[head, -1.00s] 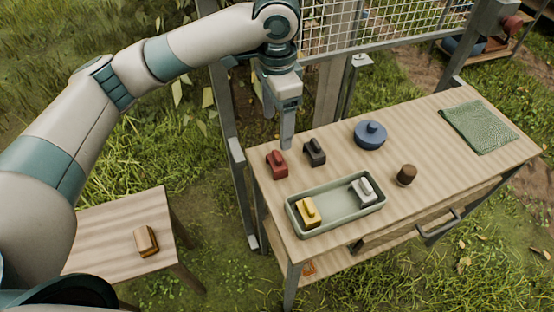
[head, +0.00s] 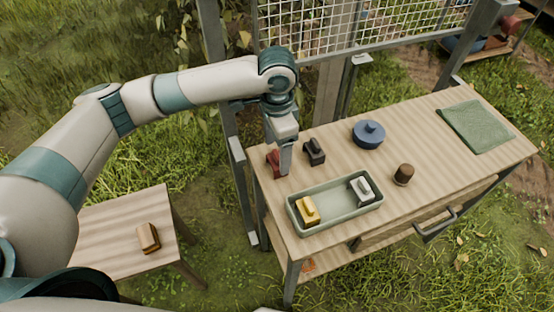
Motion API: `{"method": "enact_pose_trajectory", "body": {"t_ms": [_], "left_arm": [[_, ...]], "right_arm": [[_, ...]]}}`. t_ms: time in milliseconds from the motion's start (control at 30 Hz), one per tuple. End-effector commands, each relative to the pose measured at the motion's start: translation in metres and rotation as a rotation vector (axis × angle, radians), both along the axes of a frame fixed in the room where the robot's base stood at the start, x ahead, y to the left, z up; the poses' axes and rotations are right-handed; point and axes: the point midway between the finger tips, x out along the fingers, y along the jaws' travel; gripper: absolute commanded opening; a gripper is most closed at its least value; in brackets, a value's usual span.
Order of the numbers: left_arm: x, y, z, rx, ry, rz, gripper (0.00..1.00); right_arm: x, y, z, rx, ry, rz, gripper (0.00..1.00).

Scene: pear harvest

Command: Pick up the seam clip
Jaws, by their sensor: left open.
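Several small clip-like blocks are in the head view, and I cannot tell by name which is the seam clip. A red one (head: 271,162) stands at the left end of the wooden workbench (head: 420,150). A black one (head: 315,152) is just right of it. A yellow one (head: 308,210) and a white-and-black one (head: 361,189) sit in the pale green tray (head: 335,211). My left gripper (head: 279,165) is open, pointing down at the red clip, with its near finger partly hiding it. I cannot tell whether they touch. My right gripper is out of view.
A blue round lidded thing (head: 369,134), a brown cylinder (head: 403,175) and a green cloth (head: 476,126) are on the bench. A wire mesh panel (head: 330,28) stands behind. A small side table (head: 115,230) at left holds a brown block (head: 148,238).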

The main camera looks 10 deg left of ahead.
Motion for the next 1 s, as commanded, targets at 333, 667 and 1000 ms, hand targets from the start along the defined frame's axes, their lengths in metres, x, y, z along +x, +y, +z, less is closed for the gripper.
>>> {"method": "enact_pose_trajectory", "body": {"t_ms": [333, 667, 1000], "left_arm": [[0.003, 0.001, -0.027, 0.001, 0.003, 0.001, 0.72], [0.004, 0.001, -0.052, 0.001, -0.001, 0.0, 0.72], [0.004, 0.001, -0.052, 0.001, -0.001, 0.0, 0.72]], "right_arm": [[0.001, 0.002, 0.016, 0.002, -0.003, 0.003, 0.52], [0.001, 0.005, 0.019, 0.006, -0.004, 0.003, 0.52], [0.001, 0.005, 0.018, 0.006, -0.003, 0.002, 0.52]]}}
